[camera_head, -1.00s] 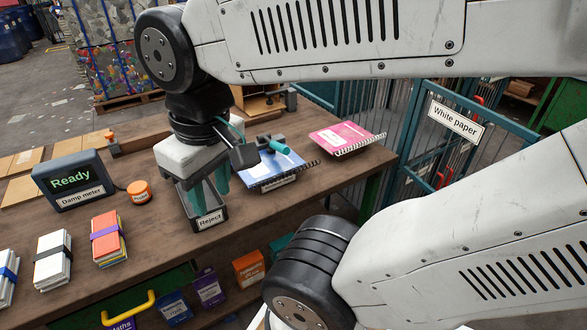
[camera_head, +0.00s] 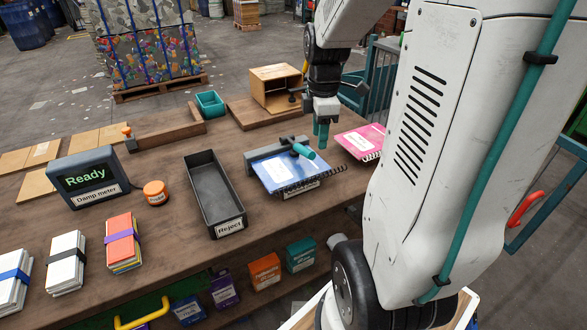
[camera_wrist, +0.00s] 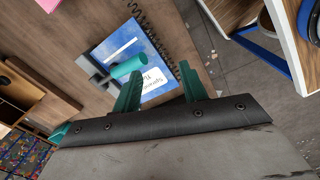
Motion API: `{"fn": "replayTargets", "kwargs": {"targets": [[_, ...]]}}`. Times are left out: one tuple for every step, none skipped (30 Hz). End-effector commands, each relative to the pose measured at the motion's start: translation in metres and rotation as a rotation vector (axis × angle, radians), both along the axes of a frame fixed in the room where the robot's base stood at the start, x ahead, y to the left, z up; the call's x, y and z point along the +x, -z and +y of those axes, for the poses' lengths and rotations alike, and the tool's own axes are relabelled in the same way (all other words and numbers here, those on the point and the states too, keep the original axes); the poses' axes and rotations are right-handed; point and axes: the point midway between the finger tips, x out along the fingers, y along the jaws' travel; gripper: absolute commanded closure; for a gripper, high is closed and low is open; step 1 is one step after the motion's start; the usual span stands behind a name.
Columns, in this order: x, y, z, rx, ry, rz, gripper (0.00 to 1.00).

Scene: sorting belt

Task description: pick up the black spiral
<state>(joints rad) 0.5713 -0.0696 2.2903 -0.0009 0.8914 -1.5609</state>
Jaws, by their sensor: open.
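The black spiral (camera_head: 310,182) lies along the front edge of a blue notebook (camera_head: 284,172), and its right end sticks out past the notebook's corner. In the wrist view the spiral (camera_wrist: 162,45) runs as a loose-looking coil beside the notebook (camera_wrist: 150,48); I cannot tell whether it is still threaded through the pages. My gripper (camera_head: 321,138), with teal fingers, hangs behind and right of the notebook, apart from the spiral. In the wrist view my gripper (camera_wrist: 160,68) is open and empty, with the spiral's lower end showing between and beyond the fingers.
A grey fixture with a teal handle (camera_head: 303,151) stands at the notebook's back edge. A pink notebook (camera_head: 363,142) lies to the right. The black Reject tray (camera_head: 203,157) is left, and a wooden box (camera_head: 273,73) stands behind. The bench's front edge is close to the notebook.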

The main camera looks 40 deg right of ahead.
Motion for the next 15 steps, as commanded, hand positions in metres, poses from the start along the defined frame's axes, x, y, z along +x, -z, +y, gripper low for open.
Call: {"fn": "replayTargets", "kwargs": {"targets": [[0.000, 0.016, -0.024, 0.007, -0.056, 0.013, 0.57], [0.001, 0.023, -0.036, 0.007, -0.100, 0.017, 0.57], [0.000, 0.032, -0.051, 0.009, -0.151, 0.020, 0.57], [0.000, 0.038, -0.060, 0.010, -0.186, 0.022, 0.57], [-0.001, 0.043, -0.068, 0.010, -0.217, 0.023, 0.57], [-0.002, 0.050, -0.077, 0.011, -0.253, 0.025, 0.57], [-0.003, 0.054, -0.083, 0.013, -0.276, 0.027, 0.57], [-0.003, 0.057, -0.088, 0.013, -0.295, 0.026, 0.57], [-0.004, 0.061, -0.092, 0.013, -0.315, 0.027, 0.57], [-0.004, 0.063, -0.095, 0.012, -0.325, 0.027, 0.57], [-0.005, 0.066, -0.097, 0.013, -0.334, 0.027, 0.57], [-0.005, 0.070, -0.098, 0.014, -0.341, 0.028, 0.57], [-0.005, 0.074, -0.098, 0.014, -0.344, 0.028, 0.57], [-0.005, 0.077, -0.098, 0.014, -0.346, 0.028, 0.57], [-0.005, 0.082, -0.097, 0.015, -0.346, 0.029, 0.57]]}}
